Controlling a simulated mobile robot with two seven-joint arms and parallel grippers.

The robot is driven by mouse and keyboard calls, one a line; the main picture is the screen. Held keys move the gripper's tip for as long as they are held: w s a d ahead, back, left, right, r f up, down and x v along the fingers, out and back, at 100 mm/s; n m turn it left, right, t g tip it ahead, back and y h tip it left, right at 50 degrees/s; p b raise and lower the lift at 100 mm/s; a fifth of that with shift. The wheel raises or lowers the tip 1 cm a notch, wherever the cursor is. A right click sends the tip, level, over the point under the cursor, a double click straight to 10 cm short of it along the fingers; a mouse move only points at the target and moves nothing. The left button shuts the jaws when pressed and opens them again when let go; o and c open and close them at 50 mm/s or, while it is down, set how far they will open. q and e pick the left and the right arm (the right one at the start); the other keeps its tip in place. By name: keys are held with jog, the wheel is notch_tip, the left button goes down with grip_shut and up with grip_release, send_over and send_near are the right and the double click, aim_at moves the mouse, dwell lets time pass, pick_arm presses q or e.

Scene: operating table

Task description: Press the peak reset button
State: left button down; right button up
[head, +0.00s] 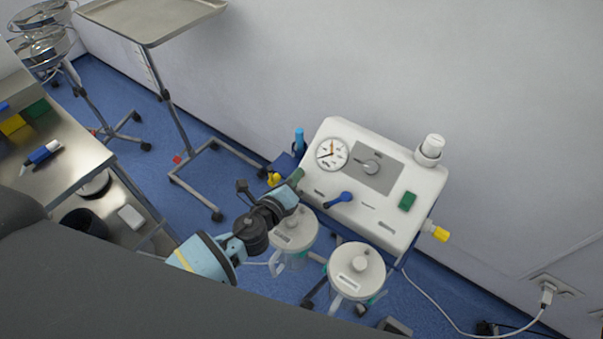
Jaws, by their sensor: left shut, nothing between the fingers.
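The white machine (322,208) stands against the wall, with its sloped panel facing up. I cannot tell which part is the peak reset button; no label is readable. My right gripper is not in view.
Two lidded canisters (357,269) (295,231) hang below the machine's front. A yellow connector (438,233) sticks out at its right. A wheeled tray stand (150,20) and a steel bench (65,165) are to the left. A cable runs to a wall socket (547,291).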

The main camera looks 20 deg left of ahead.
pick_arm(q)
jog(key=shift+w+f, duration=0.1)
jog(key=shift+f, duration=0.1)
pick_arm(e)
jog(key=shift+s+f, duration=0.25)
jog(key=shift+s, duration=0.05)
pick_arm(q)
jog(key=shift+w+d+f+b, duration=0.1)
jog(key=shift+w+f+b, duration=0.1)
jog(key=shift+b, duration=0.1)
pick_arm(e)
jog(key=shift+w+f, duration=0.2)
pick_arm(q)
jog(key=shift+f, duration=0.1)
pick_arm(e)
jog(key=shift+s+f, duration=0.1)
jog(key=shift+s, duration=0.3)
pick_arm(q)
jog(key=shift+s+r+p, duration=0.35)
jog(key=shift+r+p, duration=0.15)
jog(key=shift+r, duration=0.15)
jog(key=shift+s, duration=0.1)
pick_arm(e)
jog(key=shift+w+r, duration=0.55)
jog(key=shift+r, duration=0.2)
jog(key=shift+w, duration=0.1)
